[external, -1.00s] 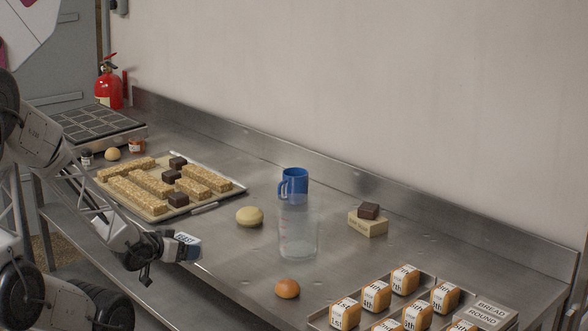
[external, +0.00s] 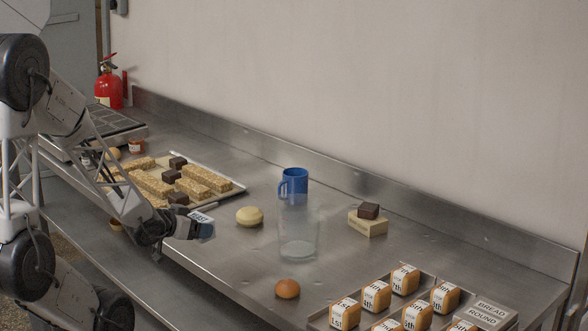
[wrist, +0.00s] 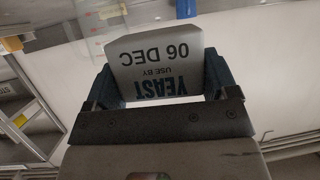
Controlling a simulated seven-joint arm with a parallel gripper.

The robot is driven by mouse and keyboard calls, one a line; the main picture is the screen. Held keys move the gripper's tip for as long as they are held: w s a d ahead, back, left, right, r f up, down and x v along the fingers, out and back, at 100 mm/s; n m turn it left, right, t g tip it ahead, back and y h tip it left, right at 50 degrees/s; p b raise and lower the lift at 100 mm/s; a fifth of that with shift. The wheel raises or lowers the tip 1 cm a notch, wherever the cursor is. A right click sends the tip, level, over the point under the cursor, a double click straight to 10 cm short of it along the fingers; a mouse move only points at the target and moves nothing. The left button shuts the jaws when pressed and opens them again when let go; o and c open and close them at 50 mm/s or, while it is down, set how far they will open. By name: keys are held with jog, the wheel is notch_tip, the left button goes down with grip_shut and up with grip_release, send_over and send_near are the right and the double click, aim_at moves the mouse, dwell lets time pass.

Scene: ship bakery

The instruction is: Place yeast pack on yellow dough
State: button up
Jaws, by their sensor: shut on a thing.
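My gripper (external: 208,229) is shut on the yeast pack (external: 201,219), a small pale block with printed lettering. In the wrist view the yeast pack (wrist: 156,62) sits between both fingers, its lettering upside down. The yellow dough (external: 250,216) is a pale yellow round ball on the steel counter, just right of my gripper in the external view and apart from the pack. The dough cannot be made out in the wrist view.
A clear measuring jug (external: 298,236) and a blue mug (external: 294,185) stand right of the dough. A brown bun (external: 287,288) lies near the front edge. A tray (external: 226,190) of oat bars is behind my arm. Loaves fill a tray (external: 315,319) at right.

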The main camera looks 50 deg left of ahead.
jog(key=w+a+r+m+h, duration=0.1)
jog(key=w+a, duration=0.3)
jog(key=w, duration=0.5)
jog(key=shift+w+a+r, duration=0.35)
jog(key=shift+a, duration=0.05)
jog(key=shift+w, duration=0.1)
send_over(245, 211)
jog(key=shift+s+d+f, duration=0.1)
jog(key=shift+s+f, duration=0.25)
jog(key=shift+f, duration=0.35)
jog(key=shift+w, duration=0.1)
jog(key=shift+w, duration=0.2)
jog(key=shift+w+f, duration=0.15)
jog(key=shift+f, duration=1.65)
jog(key=shift+f, duration=0.15)
